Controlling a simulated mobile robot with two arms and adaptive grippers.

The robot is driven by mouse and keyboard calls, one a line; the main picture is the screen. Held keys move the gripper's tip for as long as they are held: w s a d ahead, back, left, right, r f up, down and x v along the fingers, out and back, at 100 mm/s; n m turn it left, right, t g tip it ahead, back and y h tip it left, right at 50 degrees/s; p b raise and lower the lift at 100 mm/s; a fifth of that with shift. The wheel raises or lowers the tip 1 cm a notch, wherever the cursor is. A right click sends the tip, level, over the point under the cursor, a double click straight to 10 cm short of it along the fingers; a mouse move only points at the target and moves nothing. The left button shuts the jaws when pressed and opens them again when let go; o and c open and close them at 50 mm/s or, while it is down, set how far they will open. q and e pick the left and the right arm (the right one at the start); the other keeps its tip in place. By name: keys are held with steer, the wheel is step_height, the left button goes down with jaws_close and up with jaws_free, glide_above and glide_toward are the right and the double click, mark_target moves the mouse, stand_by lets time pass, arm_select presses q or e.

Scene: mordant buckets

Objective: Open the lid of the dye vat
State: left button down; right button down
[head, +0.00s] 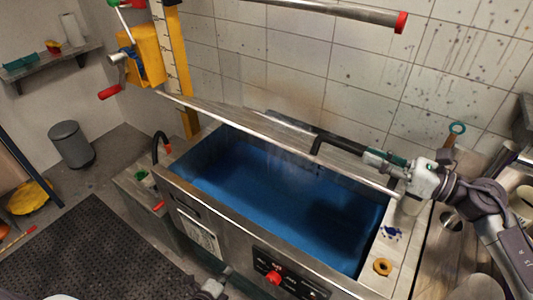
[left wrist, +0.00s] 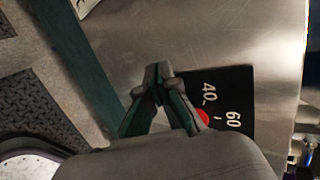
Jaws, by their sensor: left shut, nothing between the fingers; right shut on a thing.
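The dye vat (head: 345,272) is a steel tank with blue dye inside, in the middle of the head view. Its steel lid (head: 230,118) stands raised and tilted at the back, leaving the opening wide. A black bar handle (head: 335,141) runs along the lid. My right gripper (head: 378,158) is shut on the right end of this handle. My left gripper (head: 222,277) is low in front of the vat, shut and empty. In the left wrist view its closed fingers (left wrist: 160,80) are beside the black control panel (left wrist: 240,98).
A yellow winch (head: 148,62) on a post stands behind the vat's left end. A steel bar with red end (head: 330,12) hangs above. A side counter (head: 425,238) holds an orange ring (head: 382,267). A grey bin (head: 70,145) and dark mat (head: 75,250) are left.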

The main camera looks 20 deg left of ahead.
arm_select(q)
steer(key=w+d+r+m+t+h, duration=0.1)
steer(key=w+r+m+t+h, duration=0.1)
steer(key=r+m, duration=0.65)
steer(key=w+d+r+m+t+h, duration=0.1)
steer(key=d+r+m+t, duration=0.2)
steer(key=r, duration=1)
steer(key=w+r+m+t+h, duration=0.2)
steer(key=r+m, duration=0.5)
steer(key=r, duration=0.4)
steer(key=r+x, duration=0.3)
steer(key=x, duration=0.9)
